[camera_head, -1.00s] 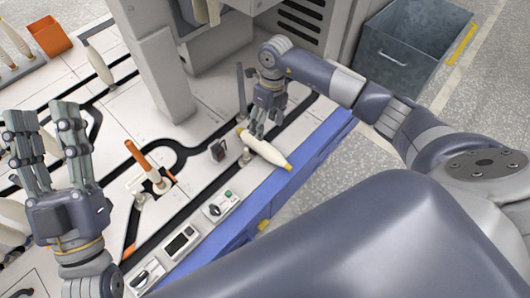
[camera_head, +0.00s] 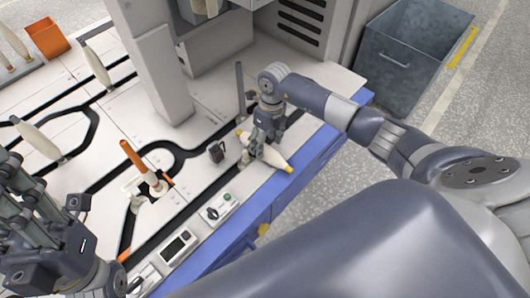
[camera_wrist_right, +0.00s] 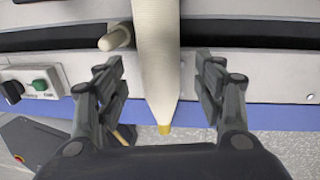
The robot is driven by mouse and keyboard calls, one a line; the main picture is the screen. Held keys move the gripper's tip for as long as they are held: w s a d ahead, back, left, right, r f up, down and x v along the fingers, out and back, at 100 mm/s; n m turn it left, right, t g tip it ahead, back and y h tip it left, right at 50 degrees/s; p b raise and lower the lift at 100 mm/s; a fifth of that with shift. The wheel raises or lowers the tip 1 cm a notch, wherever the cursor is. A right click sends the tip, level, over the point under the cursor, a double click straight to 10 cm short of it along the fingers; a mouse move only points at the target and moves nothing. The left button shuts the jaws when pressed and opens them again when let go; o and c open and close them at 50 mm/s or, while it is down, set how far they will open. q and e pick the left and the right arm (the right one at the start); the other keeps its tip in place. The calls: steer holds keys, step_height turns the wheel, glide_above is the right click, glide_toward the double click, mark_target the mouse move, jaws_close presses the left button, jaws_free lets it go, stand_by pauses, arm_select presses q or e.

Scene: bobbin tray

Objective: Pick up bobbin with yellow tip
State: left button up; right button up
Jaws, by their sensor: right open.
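The bobbin with the yellow tip (camera_head: 276,158) is cream-coloured and lies near the table's blue front edge in the head view. In the right wrist view the same bobbin (camera_wrist_right: 157,60) runs down between the fingers, its yellow tip at the lower end. My right gripper (camera_head: 262,146) is over the bobbin, partly hiding it. In the wrist view the right gripper (camera_wrist_right: 160,92) is open, with a finger on each side and gaps to the bobbin. My left gripper (camera_head: 40,215) is at the lower left, away from the bobbin; its fingertips overlap and are hard to read.
A short peg (camera_wrist_right: 115,38) stands beside the bobbin. A dark upright post (camera_head: 240,90) and a machine column (camera_head: 155,60) rise close to my right gripper. A grey metal bin (camera_head: 405,50) stands at the back right.

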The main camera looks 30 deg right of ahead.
mark_target(266, 147)
step_height(266, 147, down, 3)
steer(key=shift+s+a+f+b, duration=0.1)
steer(key=shift+s+a+b, duration=0.05)
steer(key=shift+b, duration=0.2)
steer(key=c, duration=1.2)
steer(key=shift+r, duration=0.2)
steer(key=shift+c, duration=0.2)
